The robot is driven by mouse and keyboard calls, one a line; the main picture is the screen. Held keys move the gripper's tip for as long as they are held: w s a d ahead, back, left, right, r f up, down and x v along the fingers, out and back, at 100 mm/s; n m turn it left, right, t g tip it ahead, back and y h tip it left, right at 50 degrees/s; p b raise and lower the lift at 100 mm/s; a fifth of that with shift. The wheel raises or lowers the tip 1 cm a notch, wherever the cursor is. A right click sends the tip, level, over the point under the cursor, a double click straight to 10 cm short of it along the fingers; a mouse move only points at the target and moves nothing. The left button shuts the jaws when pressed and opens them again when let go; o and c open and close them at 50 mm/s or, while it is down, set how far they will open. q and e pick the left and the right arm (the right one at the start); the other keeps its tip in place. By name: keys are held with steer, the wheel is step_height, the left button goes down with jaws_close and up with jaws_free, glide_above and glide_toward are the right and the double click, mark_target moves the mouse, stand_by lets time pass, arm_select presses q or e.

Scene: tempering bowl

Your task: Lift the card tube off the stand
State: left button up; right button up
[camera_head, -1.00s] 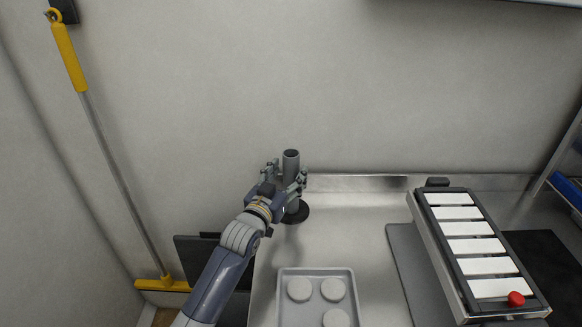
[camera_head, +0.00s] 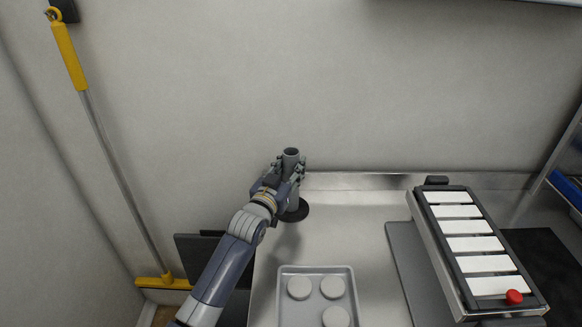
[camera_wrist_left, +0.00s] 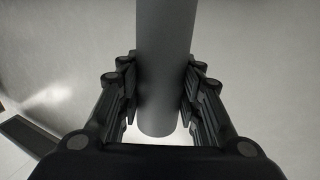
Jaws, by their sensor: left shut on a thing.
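The grey card tube (camera_head: 291,155) stands upright at the back left of the steel counter, above a dark round stand base (camera_head: 300,212). My left gripper (camera_head: 290,168) is shut on the tube near its upper part. In the left wrist view the tube (camera_wrist_left: 164,60) runs between the two dark finger pads of the gripper (camera_wrist_left: 160,95), one on each side. The tube's lower part and its join with the stand are partly hidden by the gripper. My right gripper is not in view.
A grey tray (camera_head: 343,270) with several round pale discs lies in front. A slanted rack with white panels (camera_head: 472,244) and a red knob (camera_head: 514,297) stands right on a grey mat (camera_head: 402,262).

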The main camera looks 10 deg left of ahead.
arm_select(q)
steer(key=shift+r+p, duration=0.3)
step_height(320, 180, up, 2)
steer(key=shift+r+p, duration=0.25)
steer(key=shift+p, duration=0.9)
step_height(320, 180, up, 4)
steer(key=f+p, duration=0.1)
steer(key=p, duration=0.2)
step_height(320, 180, up, 7)
steer(key=p, duration=0.6)
glide_above(288, 162)
steer(key=w, duration=0.2)
steer(key=shift+d+r, duration=0.2)
